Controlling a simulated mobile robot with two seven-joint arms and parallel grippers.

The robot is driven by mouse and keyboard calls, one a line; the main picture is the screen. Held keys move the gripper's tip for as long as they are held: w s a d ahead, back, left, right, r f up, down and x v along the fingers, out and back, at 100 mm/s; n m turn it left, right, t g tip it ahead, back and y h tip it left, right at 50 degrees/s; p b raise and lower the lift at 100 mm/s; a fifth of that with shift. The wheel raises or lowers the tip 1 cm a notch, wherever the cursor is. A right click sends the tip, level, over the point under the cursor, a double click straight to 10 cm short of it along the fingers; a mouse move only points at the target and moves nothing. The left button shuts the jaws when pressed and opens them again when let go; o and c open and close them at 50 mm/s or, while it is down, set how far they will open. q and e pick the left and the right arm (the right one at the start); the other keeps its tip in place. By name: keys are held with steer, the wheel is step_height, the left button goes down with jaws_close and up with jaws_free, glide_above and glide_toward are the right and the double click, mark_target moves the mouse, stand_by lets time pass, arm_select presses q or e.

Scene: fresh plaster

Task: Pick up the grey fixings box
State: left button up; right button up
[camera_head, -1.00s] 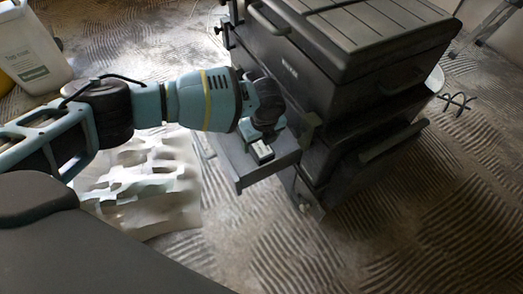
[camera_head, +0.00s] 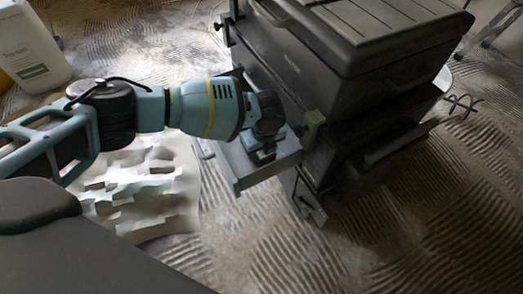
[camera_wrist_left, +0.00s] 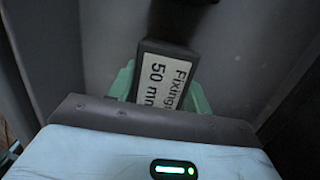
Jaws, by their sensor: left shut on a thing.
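The grey fixings box (camera_wrist_left: 168,72) is dark with a white label reading "Fixings 50 mm" in the left wrist view. My left gripper (camera_wrist_left: 163,90) is shut on it, with a pale green finger on each side. There the box is mostly hidden by the gripper. Whether it touches the drawer floor I cannot tell. My right gripper is not in view.
A white canister (camera_head: 32,50) stands at the far left. The floor at the lower right is clear.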

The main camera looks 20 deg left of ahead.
arm_select(q)
steer(key=shift+c, duration=1)
steer(key=shift+r, duration=0.1)
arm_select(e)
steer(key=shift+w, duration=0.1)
